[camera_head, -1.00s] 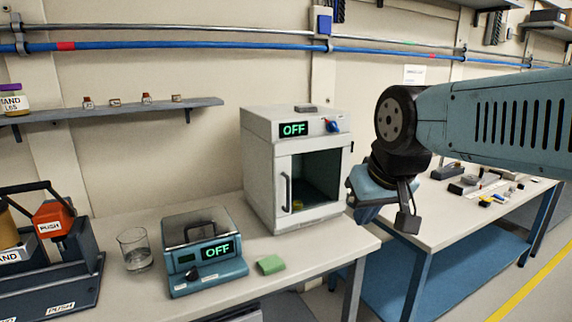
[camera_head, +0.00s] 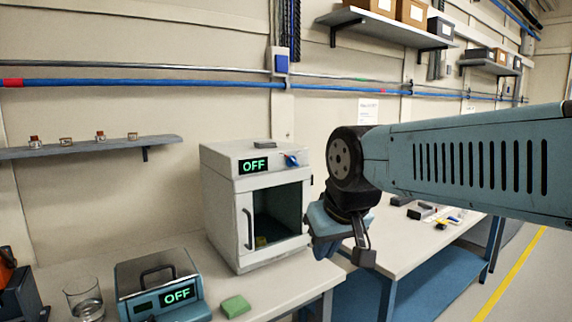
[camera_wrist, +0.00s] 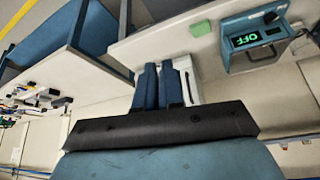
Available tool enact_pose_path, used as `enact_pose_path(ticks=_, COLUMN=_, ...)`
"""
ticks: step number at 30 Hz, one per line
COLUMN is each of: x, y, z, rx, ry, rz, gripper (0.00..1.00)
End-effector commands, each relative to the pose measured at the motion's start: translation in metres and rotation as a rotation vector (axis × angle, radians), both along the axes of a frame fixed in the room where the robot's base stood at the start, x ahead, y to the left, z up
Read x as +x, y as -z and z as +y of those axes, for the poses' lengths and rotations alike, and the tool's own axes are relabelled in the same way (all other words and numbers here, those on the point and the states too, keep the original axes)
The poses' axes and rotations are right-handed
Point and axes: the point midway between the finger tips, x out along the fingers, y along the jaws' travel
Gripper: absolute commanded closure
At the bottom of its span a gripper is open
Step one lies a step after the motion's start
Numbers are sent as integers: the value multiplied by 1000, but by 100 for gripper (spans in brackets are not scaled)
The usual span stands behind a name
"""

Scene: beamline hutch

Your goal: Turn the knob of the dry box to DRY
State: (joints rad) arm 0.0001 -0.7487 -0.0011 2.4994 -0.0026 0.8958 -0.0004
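The dry box, by its looks the white cabinet (camera_head: 222,182), stands on the bench with its door at the front. Its display (camera_head: 253,165) reads OFF in green, and a blue knob (camera_head: 292,160) sits right of it; its pointer is too small to read. My gripper (camera_head: 322,240) hangs right of the cabinet, in front of it and lower than the knob, apart from the knob. In the wrist view, its two blue fingers (camera_wrist: 159,68) lie almost side by side with nothing between them, so it looks shut. They partly hide the white cabinet (camera_wrist: 188,74) behind.
A blue device (camera_head: 160,285) with a handle, also reading OFF, stands left of the cabinet. A green pad (camera_head: 235,306) and a glass beaker (camera_head: 83,300) lie near it. A wall shelf (camera_head: 90,147) is at left. A second bench (camera_head: 400,240) with small items is at right.

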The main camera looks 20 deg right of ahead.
Motion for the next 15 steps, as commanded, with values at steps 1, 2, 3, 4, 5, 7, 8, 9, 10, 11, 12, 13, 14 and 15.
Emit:
enact_pose_path(ticks=1, x=4, y=-1, z=-3, rx=-5, ry=1, rz=-9, gripper=88)
enact_pose_path(ticks=2, x=8, y=-2, z=-5, rx=-10, ry=2, rz=-21, gripper=85)
enact_pose_path(ticks=3, x=16, y=-3, z=-10, rx=-23, ry=4, rz=-39, gripper=81)
enact_pose_path(ticks=4, x=23, y=-4, z=-15, rx=-33, ry=5, rz=-58, gripper=78)
enact_pose_path(ticks=5, x=32, y=-6, z=-21, rx=-46, ry=7, rz=-81, gripper=75)
enact_pose_path(ticks=7, x=56, y=-11, z=-37, rx=-88, ry=6, rz=-148, gripper=68)
enact_pose_path(ticks=8, x=67, y=-14, z=-45, rx=-108, ry=4, rz=-180, gripper=66)
enact_pose_path(ticks=9, x=82, y=-17, z=-55, rx=-136, ry=0, rz=-225, gripper=63)
enact_pose_path(ticks=10, x=93, y=-20, z=-63, rx=-158, ry=-5, rz=-257, gripper=63)
enact_pose_path(ticks=11, x=104, y=-23, z=-70, rx=-181, ry=-11, rz=-289, gripper=63)
enact_pose_path(ticks=12, x=118, y=-27, z=-80, rx=-210, ry=-21, rz=-332, gripper=63)
enact_pose_path(ticks=13, x=128, y=-30, z=-86, rx=-232, ry=-30, rz=-364, gripper=63)
enact_pose_path(ticks=14, x=138, y=-33, z=-93, rx=-253, ry=-39, rz=-395, gripper=63)
enact_pose_path(ticks=15, x=150, y=-37, z=-101, rx=-282, ry=-53, rz=-437, gripper=63)
